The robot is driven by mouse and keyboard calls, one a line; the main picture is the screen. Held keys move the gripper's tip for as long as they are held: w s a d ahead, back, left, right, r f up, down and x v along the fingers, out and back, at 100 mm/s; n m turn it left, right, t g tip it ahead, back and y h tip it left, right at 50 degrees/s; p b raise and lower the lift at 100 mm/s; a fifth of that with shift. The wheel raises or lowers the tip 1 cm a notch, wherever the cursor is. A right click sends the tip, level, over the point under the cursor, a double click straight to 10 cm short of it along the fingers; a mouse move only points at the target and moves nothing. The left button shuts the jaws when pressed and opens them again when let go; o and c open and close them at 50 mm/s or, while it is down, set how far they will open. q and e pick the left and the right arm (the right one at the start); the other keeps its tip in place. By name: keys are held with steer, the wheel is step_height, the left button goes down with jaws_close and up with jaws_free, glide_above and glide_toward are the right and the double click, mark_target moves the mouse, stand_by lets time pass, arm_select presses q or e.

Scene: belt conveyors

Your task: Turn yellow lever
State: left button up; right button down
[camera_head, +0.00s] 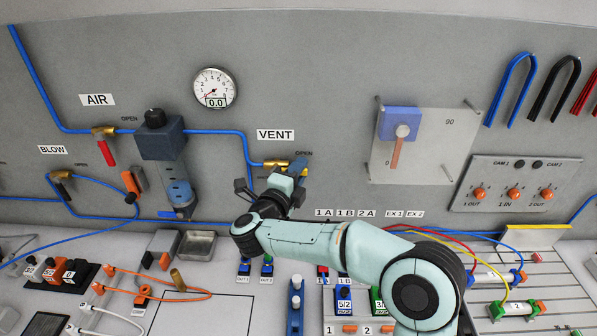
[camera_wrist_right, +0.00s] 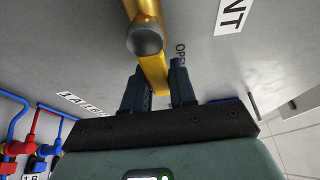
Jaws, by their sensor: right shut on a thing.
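The yellow lever (camera_wrist_right: 152,70) belongs to the brass valve (camera_head: 272,164) under the VENT label on the back wall. In the right wrist view the lever runs down from the round valve end and passes between the two dark fingers of my right gripper (camera_wrist_right: 158,88). My right gripper is shut on the lever. In the head view the gripper (camera_head: 299,166) is at the valve's right side, near the OPEN mark, and hides most of the lever. My left gripper is not in view.
A gauge (camera_head: 215,88) reads 0.0. The blue hose (camera_head: 212,131) runs to the VENT valve. A dial plate (camera_head: 424,143) is to the right. Connectors and cables crowd the bench below.

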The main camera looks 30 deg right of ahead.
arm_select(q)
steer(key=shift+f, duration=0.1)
arm_select(e)
steer(key=shift+f+m+b, duration=0.2)
steer(key=shift+m+b, duration=0.1)
steer(key=shift+b, duration=0.15)
arm_select(q)
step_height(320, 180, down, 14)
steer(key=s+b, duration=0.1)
steer(key=b, duration=1.2)
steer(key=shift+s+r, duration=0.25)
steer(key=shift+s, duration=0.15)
arm_select(e)
steer(key=w+a+f+m+y, duration=0.1)
steer(key=a+f+m+y, duration=0.1)
steer(key=m, duration=0.4)
steer(key=w+a+f+m+t+y, duration=0.1)
steer(key=a+f+m+y, duration=0.1)
steer(key=m+y, duration=0.3)
steer(key=shift+w+a+f+m+y, duration=0.3)
steer(key=shift+w+a+f+m, duration=0.15)
steer(key=shift+m, duration=0.55)
steer(key=shift+d, duration=0.1)
steer(key=c, duration=1)
jaws_free()
